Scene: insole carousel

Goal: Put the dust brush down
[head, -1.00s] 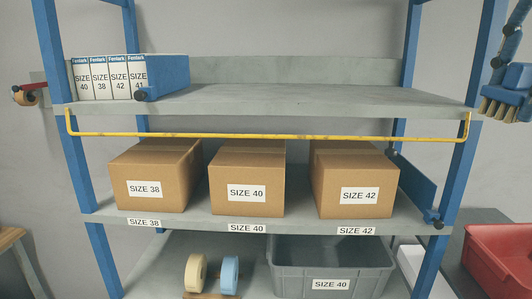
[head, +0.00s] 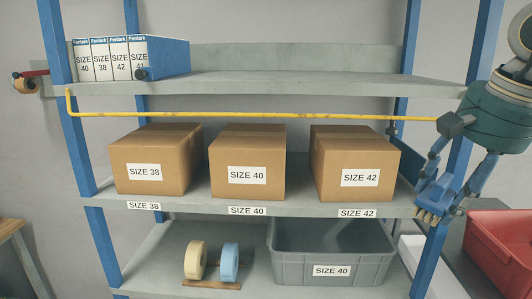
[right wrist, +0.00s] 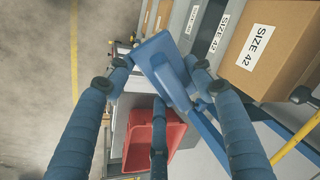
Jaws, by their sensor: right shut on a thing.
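The dust brush (head: 436,194) has a blue body and pale bristles. My right gripper (head: 441,187) is shut on it, fingers pointing down, at the right of the head view. The brush hangs in front of the rack's right post, at about the height of the middle shelf. The bristles point down and to the left. In the right wrist view the blue brush body (right wrist: 163,70) sits between the dark blue fingers. I cannot see it touching any surface. My left gripper is not in view.
A red bin (head: 505,240) stands at the lower right, below the brush. Cartons (head: 355,150) line the middle shelf. A grey tote (head: 330,268) and two tape rolls (head: 229,262) are on the lower shelf. A yellow rail (head: 270,115) runs under the top shelf.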

